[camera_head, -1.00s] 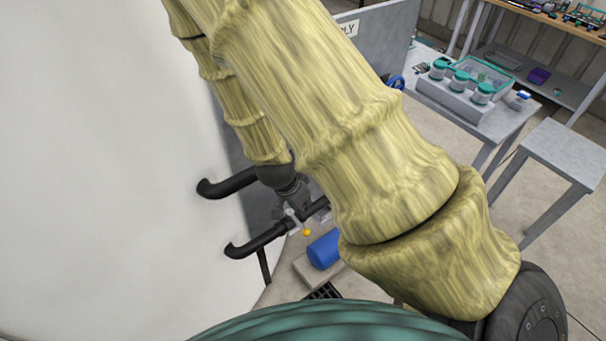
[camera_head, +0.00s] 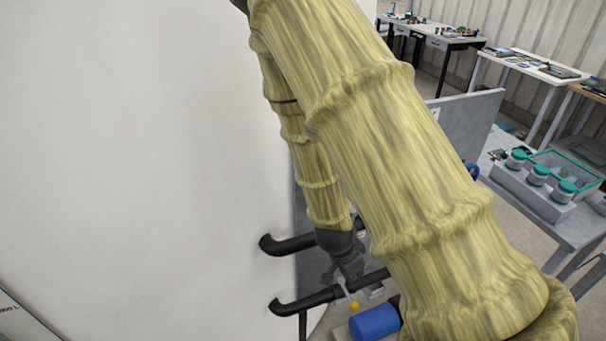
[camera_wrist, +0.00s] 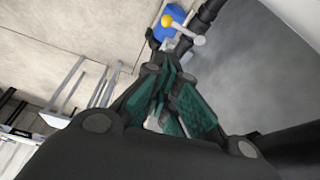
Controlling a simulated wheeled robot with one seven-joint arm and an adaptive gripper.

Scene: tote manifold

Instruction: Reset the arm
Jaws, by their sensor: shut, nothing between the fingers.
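My arm, in a yellow-green sleeve, fills the middle of the head view and bends down to my gripper (camera_head: 347,270). The gripper hangs near the black pipes, just above a valve lever with a yellow knob (camera_head: 354,304). In the wrist view my gripper (camera_wrist: 172,75) has its green-padded fingers together at the tips, with nothing between them. The lever with its yellow knob (camera_wrist: 167,20) lies beyond the fingertips there. I cannot tell whether the fingers touch the lever.
A large white surface (camera_head: 130,150) fills the left. Black pipes (camera_head: 300,301) stick out beside it. A blue cylinder (camera_head: 375,322) lies low near the arm. A grey panel (camera_head: 470,120) and a table with teal-lidded jars (camera_head: 537,175) stand at the right.

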